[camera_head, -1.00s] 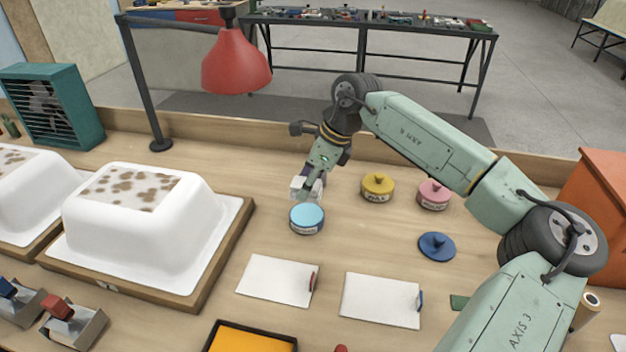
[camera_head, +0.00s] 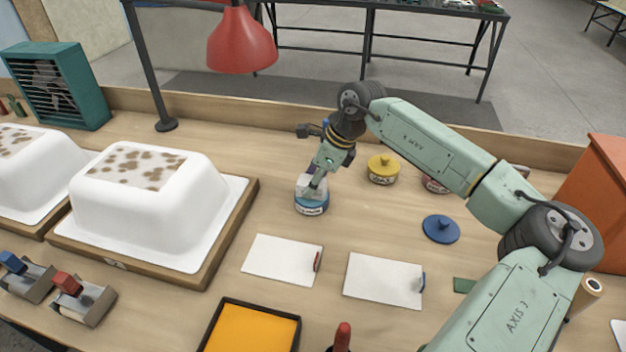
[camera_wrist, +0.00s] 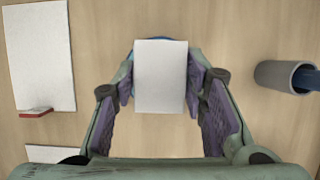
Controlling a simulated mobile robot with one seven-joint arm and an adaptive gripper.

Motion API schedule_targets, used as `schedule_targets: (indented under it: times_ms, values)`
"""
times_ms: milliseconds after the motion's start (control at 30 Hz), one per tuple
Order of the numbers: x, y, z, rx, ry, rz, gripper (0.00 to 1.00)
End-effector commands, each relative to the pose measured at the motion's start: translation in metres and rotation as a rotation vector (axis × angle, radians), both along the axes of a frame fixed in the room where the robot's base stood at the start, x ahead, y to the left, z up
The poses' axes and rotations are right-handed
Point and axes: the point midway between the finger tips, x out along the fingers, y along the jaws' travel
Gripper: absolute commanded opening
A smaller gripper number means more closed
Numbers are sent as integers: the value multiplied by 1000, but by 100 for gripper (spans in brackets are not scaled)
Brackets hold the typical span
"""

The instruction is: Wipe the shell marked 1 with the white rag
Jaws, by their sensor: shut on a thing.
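My gripper (camera_head: 314,186) is shut on a white, block-like rag (camera_wrist: 160,75). The rag is between the two fingers in the wrist view. In the head view it is right over the open blue tin (camera_head: 311,208), at its mouth; I cannot tell whether it touches the contents. The rag hides most of the tin in the wrist view. Two white bathtub shells stand upside down on wooden bases at the left. The nearer shell (camera_head: 190,214) and the cut-off one (camera_head: 30,180) both have brown spots on top. A mark on the nearer base is too small to read.
A blue lid (camera_head: 440,229) lies right of the tin. White boards (camera_head: 283,260) and an orange tray (camera_head: 250,328) lie in front. A red lamp (camera_head: 241,40) hangs at the back.

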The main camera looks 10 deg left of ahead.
Motion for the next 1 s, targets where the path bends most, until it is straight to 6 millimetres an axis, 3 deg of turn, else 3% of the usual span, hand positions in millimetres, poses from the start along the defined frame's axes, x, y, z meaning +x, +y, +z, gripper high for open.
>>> schedule_targets:
  times_ms: [1000]
  values:
    - [0,0,-9,0,0,0,17]
